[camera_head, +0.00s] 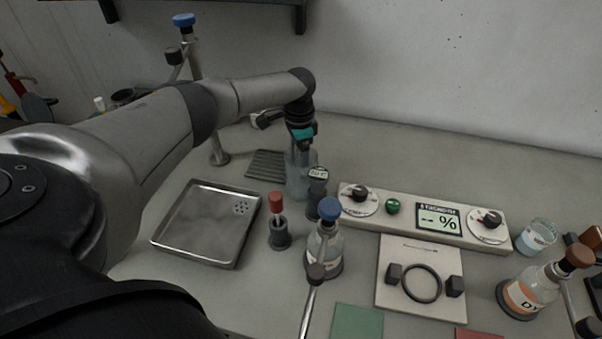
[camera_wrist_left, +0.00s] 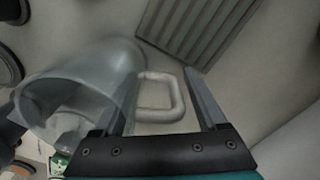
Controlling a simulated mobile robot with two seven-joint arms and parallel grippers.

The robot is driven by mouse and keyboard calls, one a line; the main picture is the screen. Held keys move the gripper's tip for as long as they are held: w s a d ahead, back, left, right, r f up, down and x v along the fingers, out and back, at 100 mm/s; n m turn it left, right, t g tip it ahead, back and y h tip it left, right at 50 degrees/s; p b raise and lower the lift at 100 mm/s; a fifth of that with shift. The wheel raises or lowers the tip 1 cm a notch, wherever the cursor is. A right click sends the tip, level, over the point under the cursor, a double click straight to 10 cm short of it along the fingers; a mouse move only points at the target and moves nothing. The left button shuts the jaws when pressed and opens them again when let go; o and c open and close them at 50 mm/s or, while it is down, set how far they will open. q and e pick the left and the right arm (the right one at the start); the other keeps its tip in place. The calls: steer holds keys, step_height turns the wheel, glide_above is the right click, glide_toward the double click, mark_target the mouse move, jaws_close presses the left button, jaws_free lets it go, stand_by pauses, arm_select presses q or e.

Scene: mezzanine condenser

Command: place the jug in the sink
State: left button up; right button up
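The jug (camera_head: 299,183) is clear glass and stands upright on the worktop, right of the sink. In the left wrist view its wide mouth and body (camera_wrist_left: 62,92) are at the left. Its pale loop handle (camera_wrist_left: 181,104) lies between the two fingers of my left gripper (camera_wrist_left: 160,76), with a gap showing on both sides. My left gripper also shows above the jug in the head view (camera_head: 302,146), pointing down. The sink (camera_head: 185,231) is a shallow square metal basin with drain holes at its back right. My right gripper is not in view.
A ribbed grey rack (camera_head: 267,165) lies behind the sink. A red-topped dropper pot (camera_head: 279,232) and a blue-stoppered bottle (camera_head: 326,247) stand between sink and panel. The strength panel (camera_head: 420,215) is right of the jug. A tap post (camera_head: 216,150) rises behind the sink.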

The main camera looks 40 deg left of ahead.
arm_select(q)
jaws_close()
stand_by(0.4)
steer(key=shift+r, duration=0.1)
step_height(320, 180, up, 20)
steer(key=p, duration=0.2)
steer(key=shift+p, duration=0.4)
